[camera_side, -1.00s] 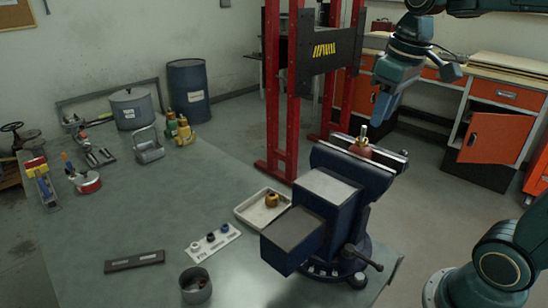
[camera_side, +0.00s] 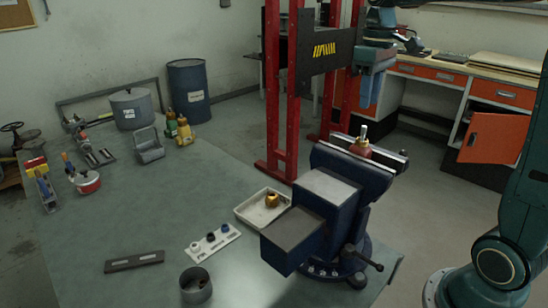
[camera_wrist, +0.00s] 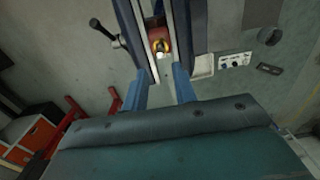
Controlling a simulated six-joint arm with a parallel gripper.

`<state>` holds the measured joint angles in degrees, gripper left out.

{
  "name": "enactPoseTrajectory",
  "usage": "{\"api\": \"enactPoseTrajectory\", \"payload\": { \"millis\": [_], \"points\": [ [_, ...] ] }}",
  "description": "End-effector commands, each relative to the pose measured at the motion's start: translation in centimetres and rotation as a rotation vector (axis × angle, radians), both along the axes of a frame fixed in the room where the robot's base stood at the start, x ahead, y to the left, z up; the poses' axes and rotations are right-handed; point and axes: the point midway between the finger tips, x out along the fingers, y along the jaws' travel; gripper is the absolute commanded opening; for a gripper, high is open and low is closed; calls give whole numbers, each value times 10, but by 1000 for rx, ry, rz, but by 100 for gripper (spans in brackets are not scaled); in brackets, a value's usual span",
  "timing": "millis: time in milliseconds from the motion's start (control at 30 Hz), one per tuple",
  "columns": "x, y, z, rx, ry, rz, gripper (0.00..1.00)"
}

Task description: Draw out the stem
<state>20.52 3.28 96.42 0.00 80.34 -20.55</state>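The gate valve (camera_side: 359,147) has a red body and is clamped upright between the jaws of the blue vise (camera_side: 330,188). Its silver stem (camera_side: 364,131) stands up out of the top. In the wrist view the red valve (camera_wrist: 158,33) lies between the vise jaws, with a brass part and the bright stem end (camera_wrist: 159,54) facing me. My gripper (camera_side: 370,100) hangs behind and above the vise in the side view, clear of the stem. In the wrist view its two blue fingers (camera_wrist: 160,90) are spread apart with nothing between them.
A white tray (camera_side: 246,214) holding a brass part (camera_side: 272,200) sits left of the vise. A white holder with several rings (camera_side: 213,241), a grey can (camera_side: 195,286) and a dark slotted strip (camera_side: 134,261) lie on the bench. A red press frame (camera_side: 277,110) stands behind.

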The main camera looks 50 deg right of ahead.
Motion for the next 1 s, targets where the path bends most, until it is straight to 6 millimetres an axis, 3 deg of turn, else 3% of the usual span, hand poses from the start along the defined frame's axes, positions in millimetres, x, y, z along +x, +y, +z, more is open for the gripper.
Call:
{"api": "enactPoseTrajectory", "payload": {
  "millis": [1000],
  "points": [
    [0, 0, -61, 0, 1, 0, 28]
  ]
}}
